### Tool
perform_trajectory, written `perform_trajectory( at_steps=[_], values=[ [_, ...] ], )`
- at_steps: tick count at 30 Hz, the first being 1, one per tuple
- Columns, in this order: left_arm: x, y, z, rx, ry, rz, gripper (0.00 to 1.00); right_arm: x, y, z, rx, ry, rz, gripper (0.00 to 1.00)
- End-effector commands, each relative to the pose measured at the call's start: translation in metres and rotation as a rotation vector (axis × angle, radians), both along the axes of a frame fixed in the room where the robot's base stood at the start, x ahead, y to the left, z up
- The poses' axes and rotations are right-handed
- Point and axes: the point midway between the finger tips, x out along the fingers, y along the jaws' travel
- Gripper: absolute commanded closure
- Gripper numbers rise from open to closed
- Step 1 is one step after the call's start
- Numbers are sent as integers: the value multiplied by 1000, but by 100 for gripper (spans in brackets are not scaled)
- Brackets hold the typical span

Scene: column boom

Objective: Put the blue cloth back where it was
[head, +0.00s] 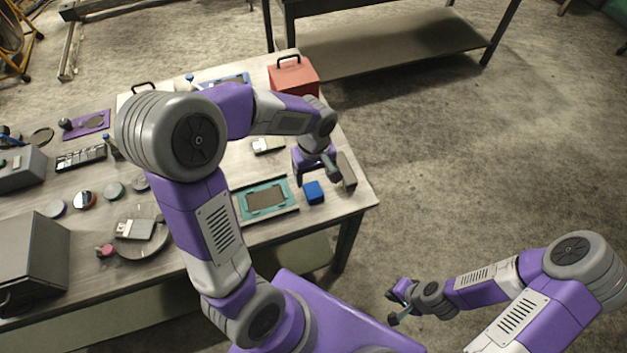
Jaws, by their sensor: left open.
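The blue cloth (313,192) appears as a small, compact blue block on the table near its right front corner. My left gripper (317,174) is open just behind and above it in the head view, with its fingers pointing down. I cannot tell whether the fingertips touch the cloth. My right gripper (396,304) is low at the right, off the table over the floor, with its fingers apart and nothing between them.
A teal frame tray (282,209) lies just left of the cloth, and a grey-brown block (347,170) stands to its right. A red toolbox (293,78) stands at the back. Several discs and devices crowd the table's left. Floor at right is clear.

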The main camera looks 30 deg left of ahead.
Motion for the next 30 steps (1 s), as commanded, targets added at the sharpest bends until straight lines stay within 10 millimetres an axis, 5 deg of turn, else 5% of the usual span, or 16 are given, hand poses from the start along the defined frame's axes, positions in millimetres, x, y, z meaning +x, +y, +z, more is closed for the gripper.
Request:
perform_trajectory(
  at_steps=[3,9,30],
  values=[
    [1,0,25,-1,-4,-2,27,0,0,7,0,0,0,100],
    [0,0,45,-1,-1,-1,27,0,0,11,0,0,0,100],
    [0,0,47,0,1,-1,27,0,0,11,0,0,0,100]
  ],
)
